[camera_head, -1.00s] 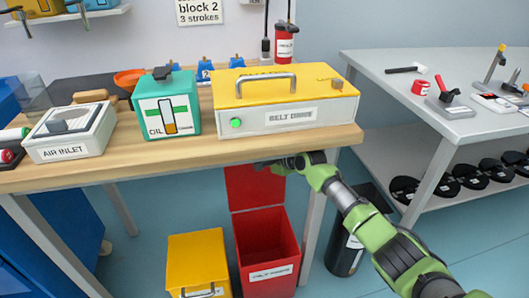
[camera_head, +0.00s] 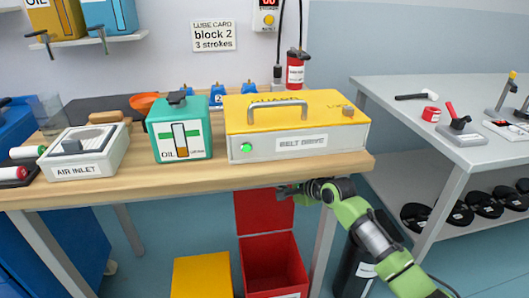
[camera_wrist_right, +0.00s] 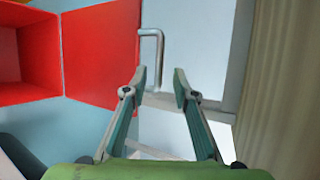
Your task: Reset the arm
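My right arm is green and comes in from the right in the head view. Its right gripper (camera_head: 285,192) is just below the front edge of the workbench (camera_head: 215,184), in front of the raised lid of the red bin (camera_head: 266,212). In the right wrist view the right gripper (camera_wrist_right: 160,80) has its two fingers apart with nothing between them. The red bin's lid (camera_wrist_right: 102,50) is to the left of the fingers there, and a grey bar handle (camera_wrist_right: 151,36) is beyond them. My left gripper is not in view.
On the bench are a belt drive box (camera_head: 297,128) with a yellow lid and green light, a green oil box (camera_head: 179,127) and an air inlet box (camera_head: 84,152). A yellow bin (camera_head: 202,277) stands beside the red one. A grey table (camera_head: 430,95) is at right.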

